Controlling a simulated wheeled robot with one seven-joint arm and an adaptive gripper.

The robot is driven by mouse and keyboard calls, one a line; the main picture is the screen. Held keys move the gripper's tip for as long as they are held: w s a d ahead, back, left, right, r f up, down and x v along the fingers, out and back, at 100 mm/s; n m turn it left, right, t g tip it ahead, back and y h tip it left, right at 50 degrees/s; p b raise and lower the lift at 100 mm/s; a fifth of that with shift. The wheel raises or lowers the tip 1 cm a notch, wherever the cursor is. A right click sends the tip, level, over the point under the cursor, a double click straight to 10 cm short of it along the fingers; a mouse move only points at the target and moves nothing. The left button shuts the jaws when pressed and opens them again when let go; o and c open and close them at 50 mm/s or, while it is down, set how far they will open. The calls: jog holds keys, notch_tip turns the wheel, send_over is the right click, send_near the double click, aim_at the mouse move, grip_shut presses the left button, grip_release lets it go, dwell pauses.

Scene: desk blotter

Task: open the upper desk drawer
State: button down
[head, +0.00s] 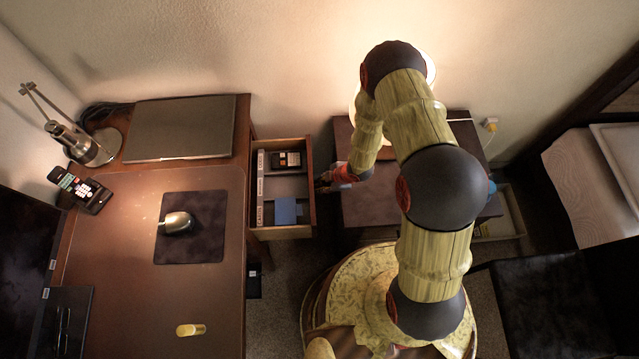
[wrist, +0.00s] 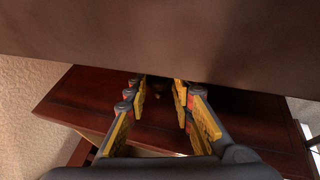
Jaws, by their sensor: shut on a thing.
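The upper desk drawer (head: 314,186) stands pulled out from the desk's right side in the head view. The handle is mostly hidden by the fingers.
The desk (head: 130,290) holds a laptop (head: 180,127), a mouse (head: 176,222) on a dark pad, a phone, a lamp and a yellow item. A small brown table (head: 370,205) stands close to the right of the drawer, under my arm. A narrow gap separates them.

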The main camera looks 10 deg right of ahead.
jog(key=c, duration=1.5)
grip_release()
jog(key=v, duration=1.2)
jog(key=shift+s, duration=0.1)
